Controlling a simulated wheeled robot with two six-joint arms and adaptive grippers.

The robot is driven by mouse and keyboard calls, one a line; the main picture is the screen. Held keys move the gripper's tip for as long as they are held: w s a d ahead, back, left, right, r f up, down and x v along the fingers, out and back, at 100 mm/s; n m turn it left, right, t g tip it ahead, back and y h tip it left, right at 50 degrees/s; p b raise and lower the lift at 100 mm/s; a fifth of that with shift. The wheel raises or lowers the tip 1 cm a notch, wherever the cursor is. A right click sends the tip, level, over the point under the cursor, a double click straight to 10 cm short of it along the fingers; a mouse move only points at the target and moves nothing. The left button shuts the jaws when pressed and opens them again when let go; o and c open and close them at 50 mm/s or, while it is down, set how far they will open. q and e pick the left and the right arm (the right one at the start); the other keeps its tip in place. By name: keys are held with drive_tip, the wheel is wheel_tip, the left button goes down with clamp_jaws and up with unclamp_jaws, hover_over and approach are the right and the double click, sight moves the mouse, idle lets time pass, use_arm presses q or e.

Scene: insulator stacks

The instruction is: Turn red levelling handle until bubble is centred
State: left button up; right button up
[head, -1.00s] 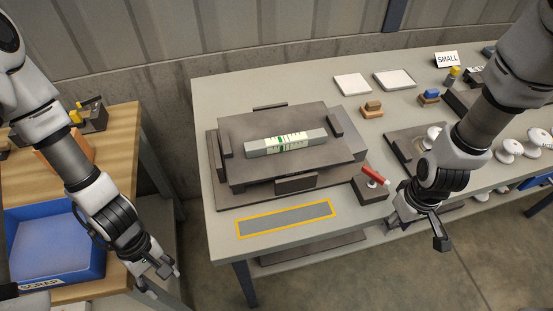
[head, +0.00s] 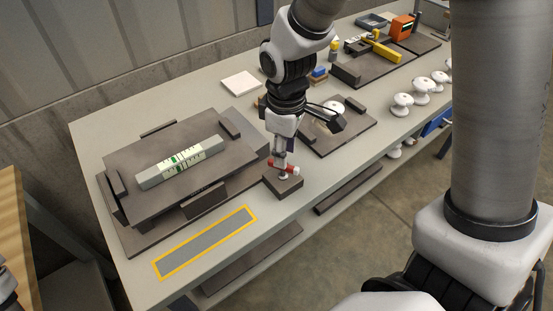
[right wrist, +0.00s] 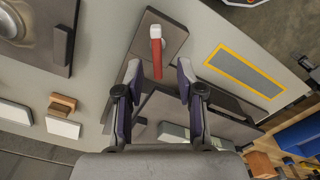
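The red levelling handle (head: 284,167) has a white end and sits on a post on a small dark block (head: 285,186). My right gripper (head: 281,158) points down just over it. In the right wrist view the fingers are open, with the red handle (right wrist: 157,60) showing between and just beyond the tips; I cannot tell if they touch it. The spirit level (head: 180,162), a grey bar with a pale marked face and green vial, lies on the dark platform (head: 125,158). The bubble is too small to place.
A yellow-bordered grey strip (head: 206,241) lies along the table's front edge. A dark plate with a white insulator (head: 335,107) is right of my right gripper. More white insulators (head: 402,104) stand further right. A white tile (head: 240,83) lies behind.

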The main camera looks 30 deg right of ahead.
drive_tip(key=f, duration=0.4)
drive_tip(key=shift+w+d+f, duration=0.1)
drive_tip(key=shift+w, duration=0.3)
drive_tip(key=shift+s, duration=0.2)
drive_tip(key=shift+c, duration=1)
clamp_jaws()
use_arm(q)
drive_tip(key=shift+w+f, duration=0.2)
drive_tip(key=shift+f, duration=0.05)
drive_tip(key=shift+r, duration=0.2)
use_arm(e)
drive_tip(key=shift+m, duration=0.3)
